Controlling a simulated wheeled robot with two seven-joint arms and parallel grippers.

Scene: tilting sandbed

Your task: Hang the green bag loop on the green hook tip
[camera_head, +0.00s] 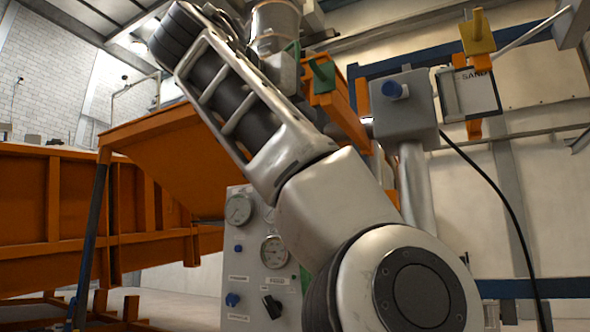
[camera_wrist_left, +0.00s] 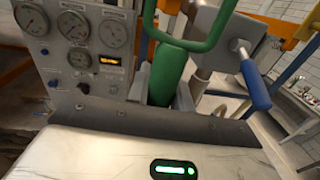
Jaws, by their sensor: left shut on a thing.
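A green loop (camera_wrist_left: 206,42) of thick round tube hangs close to the camera at the top of the left wrist view, its upper ends cut off by the frame. The housing of my left gripper (camera_wrist_left: 175,155), white with a green light, fills the bottom of that view. In the head view a green piece (camera_head: 322,77), possibly the green hook, sticks out by an orange frame at upper middle. Its tip is not clear. The loop is not identifiable in the head view. My right gripper is not in view.
My pale arm crosses the head view. A gauge panel (camera_head: 240,250) stands behind it; it also shows in the left wrist view (camera_wrist_left: 110,15).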

